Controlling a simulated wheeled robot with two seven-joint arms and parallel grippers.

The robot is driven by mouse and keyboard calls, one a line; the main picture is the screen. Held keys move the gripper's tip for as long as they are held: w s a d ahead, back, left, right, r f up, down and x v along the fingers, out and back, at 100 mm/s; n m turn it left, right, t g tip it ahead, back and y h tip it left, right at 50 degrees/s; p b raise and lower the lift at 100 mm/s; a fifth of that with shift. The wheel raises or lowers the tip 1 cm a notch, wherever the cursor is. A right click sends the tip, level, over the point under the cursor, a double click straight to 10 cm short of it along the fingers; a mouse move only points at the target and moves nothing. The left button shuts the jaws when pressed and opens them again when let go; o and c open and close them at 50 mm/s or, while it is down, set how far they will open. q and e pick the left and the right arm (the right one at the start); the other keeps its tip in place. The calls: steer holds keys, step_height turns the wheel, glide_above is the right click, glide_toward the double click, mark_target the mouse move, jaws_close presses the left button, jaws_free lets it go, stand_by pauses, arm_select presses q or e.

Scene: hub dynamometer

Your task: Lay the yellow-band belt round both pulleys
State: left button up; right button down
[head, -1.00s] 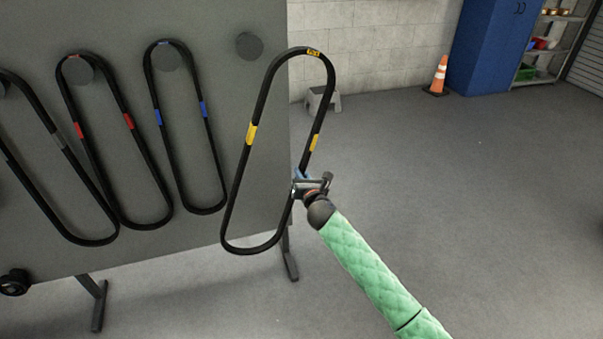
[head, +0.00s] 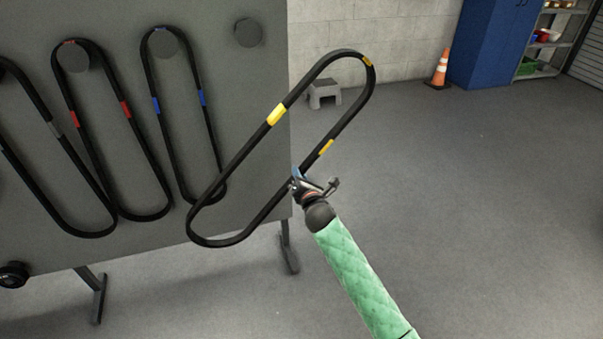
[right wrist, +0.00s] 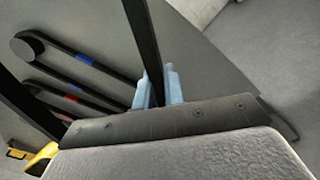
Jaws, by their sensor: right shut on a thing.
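The yellow-band belt (head: 238,158) is a long black loop with yellow bands, held in the air in front of the grey board. It leans, its top to the upper right and its lower end to the lower left. My right gripper (head: 297,181) is shut on the lower part of its right strand. In the right wrist view the black strand (right wrist: 142,35) runs up from between the pale blue fingertips (right wrist: 158,88). A yellow band (right wrist: 40,158) shows at the lower left there. No pulleys that I can make out are in view. My left gripper is not in view.
The grey board (head: 110,20) holds belts with blue (head: 202,98), red (head: 125,109) and grey bands on round pegs. One peg (head: 248,33) is bare. A step stool (head: 324,93), cone (head: 440,69) and blue cabinet (head: 490,45) stand behind. The floor to the right is clear.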

steer(key=s+a+m, duration=0.1)
steer(key=m, duration=0.1)
steer(key=s+a+m, duration=0.1)
steer(key=m, duration=0.1)
steer(key=s+a+m, duration=0.1)
steer(key=m, duration=0.1)
steer(key=shift+a+f, duration=0.4)
steer(key=s+d+r+m+h, duration=0.1)
steer(key=d+r, duration=0.4)
steer(key=r, duration=0.4)
steer(key=s+d+r+m+h, duration=0.25)
steer(key=s+d, duration=0.55)
steer(key=d, duration=0.5)
steer(key=s+d+f+h, duration=0.2)
steer(key=s+d+f, duration=0.5)
steer(key=s+f, duration=0.3)
steer(key=shift+f+t, duration=0.4)
steer(key=shift+f, duration=0.2)
steer(key=shift+s+d+m, duration=0.1)
steer(key=shift+s+m, duration=0.15)
